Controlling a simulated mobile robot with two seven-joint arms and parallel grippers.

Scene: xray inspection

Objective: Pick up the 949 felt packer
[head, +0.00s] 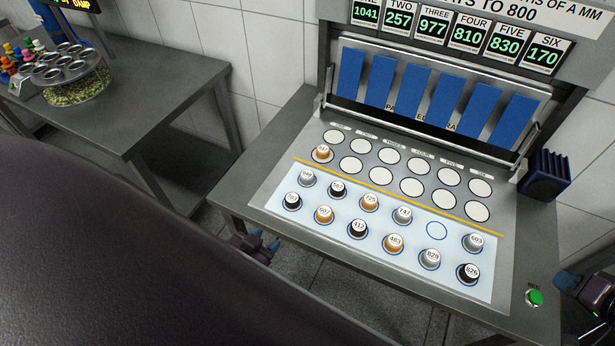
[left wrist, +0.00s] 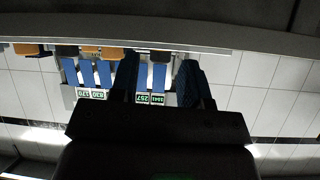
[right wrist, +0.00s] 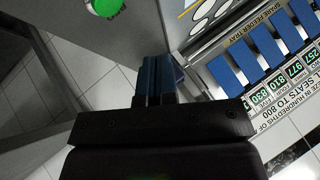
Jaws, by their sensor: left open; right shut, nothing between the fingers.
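Several small round packers with numbered tops stand on the pale blue tray (head: 270,203) of the bench. The grey one at the tray's back left (head: 307,178) may be the 949 packer; its digits are too small to read surely. My left gripper (head: 265,243) is open and empty, low beside the bench's front left edge; its two fingers also show apart in the left wrist view (left wrist: 157,85). My right gripper (head: 567,281) is shut and empty near the bench's right front corner; its fingers show together in the right wrist view (right wrist: 157,80).
One tan packer (head: 321,153) sits in the front row of white circles; the other circles are bare. The tray has one empty ring (head: 436,230). A green button (head: 536,297) is at the right. Blue slats (head: 412,90) stand behind. A side table (head: 150,85) holds a carousel.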

